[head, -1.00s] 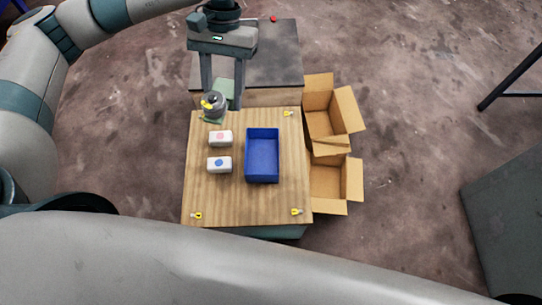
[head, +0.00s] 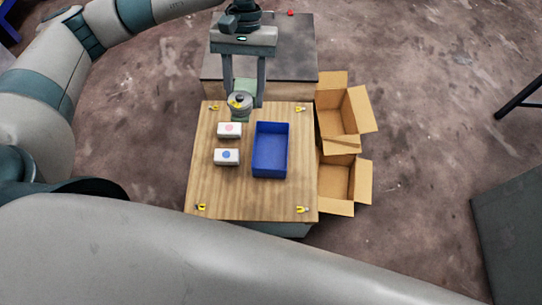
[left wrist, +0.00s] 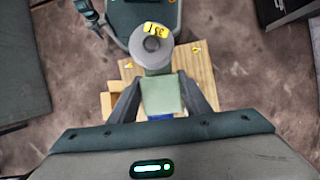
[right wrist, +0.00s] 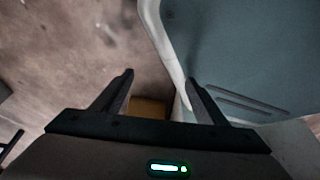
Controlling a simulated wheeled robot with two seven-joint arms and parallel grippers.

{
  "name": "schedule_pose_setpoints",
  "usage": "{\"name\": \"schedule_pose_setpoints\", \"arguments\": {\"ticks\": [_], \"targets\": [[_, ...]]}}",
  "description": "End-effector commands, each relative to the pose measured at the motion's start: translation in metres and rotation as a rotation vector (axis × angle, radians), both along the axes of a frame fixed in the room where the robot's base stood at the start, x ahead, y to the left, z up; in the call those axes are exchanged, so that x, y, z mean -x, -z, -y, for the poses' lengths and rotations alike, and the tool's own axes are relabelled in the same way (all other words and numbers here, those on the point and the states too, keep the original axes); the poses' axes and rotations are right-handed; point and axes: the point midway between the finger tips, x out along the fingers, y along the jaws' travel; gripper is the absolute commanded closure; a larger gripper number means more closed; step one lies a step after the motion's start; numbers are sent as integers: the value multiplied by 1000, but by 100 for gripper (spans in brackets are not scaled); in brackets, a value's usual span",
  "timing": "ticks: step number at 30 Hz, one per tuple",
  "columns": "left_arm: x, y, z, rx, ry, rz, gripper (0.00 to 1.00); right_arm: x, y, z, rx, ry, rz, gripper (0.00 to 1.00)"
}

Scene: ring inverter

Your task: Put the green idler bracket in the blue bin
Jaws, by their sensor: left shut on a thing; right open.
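The green idler bracket (head: 241,84) has a grey round wheel with a yellow label at its end. It is held by my left gripper (head: 244,97), above the far left part of the wooden table top. In the left wrist view the green bracket (left wrist: 161,95) sits between the shut fingers, wheel outward. The blue bin (head: 270,155) is open and looks empty, standing right of centre on the table, nearer than the bracket and to its right. My right gripper (right wrist: 159,80) is open and empty in the right wrist view, away from the table top.
Two white blocks, one with a red mark (head: 229,130) and one with a blue mark (head: 227,156), stand left of the bin. Yellow markers sit at the table corners. A dark-topped bench (head: 290,60) adjoins the far edge. Open cardboard boxes (head: 345,115) stand right. The near table area is clear.

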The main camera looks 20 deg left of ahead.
Motion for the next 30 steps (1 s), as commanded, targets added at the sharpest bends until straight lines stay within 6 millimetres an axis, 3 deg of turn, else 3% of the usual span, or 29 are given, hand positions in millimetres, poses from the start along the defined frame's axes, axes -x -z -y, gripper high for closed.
{"name": "schedule_pose_setpoints", "arguments": {"ticks": [1, 14, 24, 30], "targets": [[-2, 19, 3, 3, -44, -3, 100, -9, 6, -3, -5, 1, 12, 34], [-23, 124, 21, 1, -494, -2, 100, -77, -21, -30, -54, 8, 102, 34], [-41, 204, 29, 2, -859, -2, 100, -113, -64, -49, -98, 8, 171, 34], [-50, 251, 29, 1, -1076, -2, 100, -125, -96, -57, -125, 4, 211, 34]]}}
